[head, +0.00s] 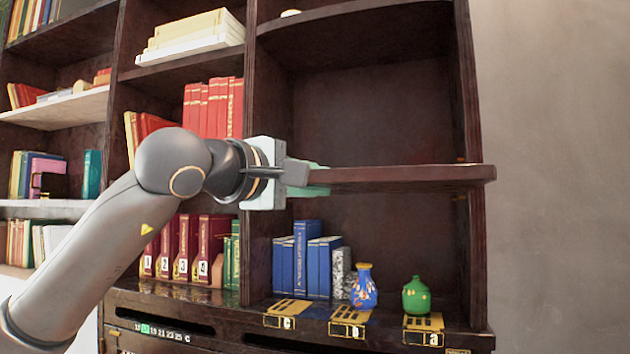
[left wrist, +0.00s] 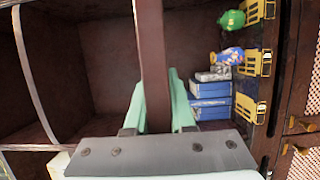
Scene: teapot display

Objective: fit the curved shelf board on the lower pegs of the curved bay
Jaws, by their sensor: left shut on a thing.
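The curved shelf board (head: 410,175) is dark brown and lies roughly level across the right-hand bay (head: 370,110). Its right end reaches the bay's right upright and sticks out a little in front of it. My left gripper (head: 318,178) is shut on the board's left end; in the left wrist view the green fingers (left wrist: 160,105) clasp both faces of the board (left wrist: 152,50). I cannot tell whether the board rests on pegs. My right gripper is not in view.
Below the board stand blue books (head: 300,262), a blue vase (head: 363,287) and a green vase (head: 416,295), with yellow labelled cards (head: 347,322) in front. A fixed shelf (head: 350,15) is above.

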